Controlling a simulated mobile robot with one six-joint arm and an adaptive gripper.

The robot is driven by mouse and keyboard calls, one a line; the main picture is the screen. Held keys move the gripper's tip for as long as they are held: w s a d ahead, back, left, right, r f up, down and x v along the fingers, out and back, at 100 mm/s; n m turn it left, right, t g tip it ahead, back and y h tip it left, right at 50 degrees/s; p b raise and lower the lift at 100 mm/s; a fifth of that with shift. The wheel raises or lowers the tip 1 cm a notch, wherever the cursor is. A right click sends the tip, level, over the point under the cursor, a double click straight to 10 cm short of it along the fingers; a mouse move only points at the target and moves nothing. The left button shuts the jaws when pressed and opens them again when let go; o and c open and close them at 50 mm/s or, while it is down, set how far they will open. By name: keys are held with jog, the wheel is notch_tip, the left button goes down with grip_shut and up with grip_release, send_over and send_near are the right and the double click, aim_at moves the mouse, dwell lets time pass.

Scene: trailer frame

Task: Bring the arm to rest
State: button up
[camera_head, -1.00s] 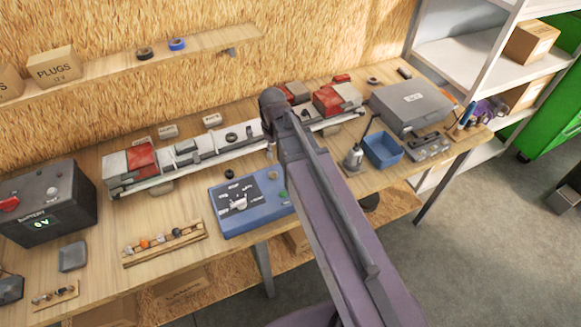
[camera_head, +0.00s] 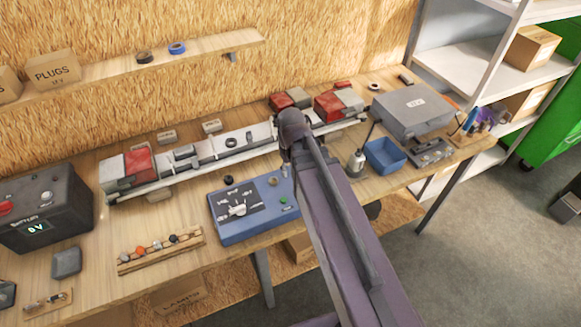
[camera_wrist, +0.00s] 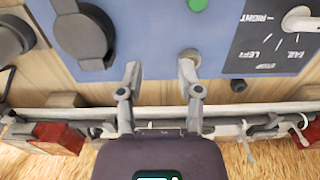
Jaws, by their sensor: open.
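My gripper shows in the wrist view (camera_wrist: 160,78) with its two fingers apart and nothing between them. It is over the bench, near the blue control box (camera_wrist: 145,50). In the head view my arm stands in front of the bench and largely hides my gripper. The blue control box (camera_head: 235,225) lies on the bench left of my arm, with a dark panel and a green button. Behind it lies the long trailer light bar (camera_head: 205,152) with red lamps at both ends; my arm covers part of it. The bar also crosses the wrist view (camera_wrist: 235,110).
A black battery box (camera_head: 65,200) stands at the bench's left. A strip of small parts (camera_head: 160,250) lies at the front. A small bottle (camera_head: 356,163), a blue bin (camera_head: 385,155) and a grey case (camera_head: 412,108) stand right of my arm. Open floor (camera_head: 470,260) lies front right.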

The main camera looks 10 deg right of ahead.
jog(key=s, duration=0.1)
jog(key=s+d+f+m+b, duration=0.1)
jog(key=s+d+m+b, duration=0.1)
jog(key=shift+s+f, duration=0.15)
jog(key=shift+f, duration=0.25)
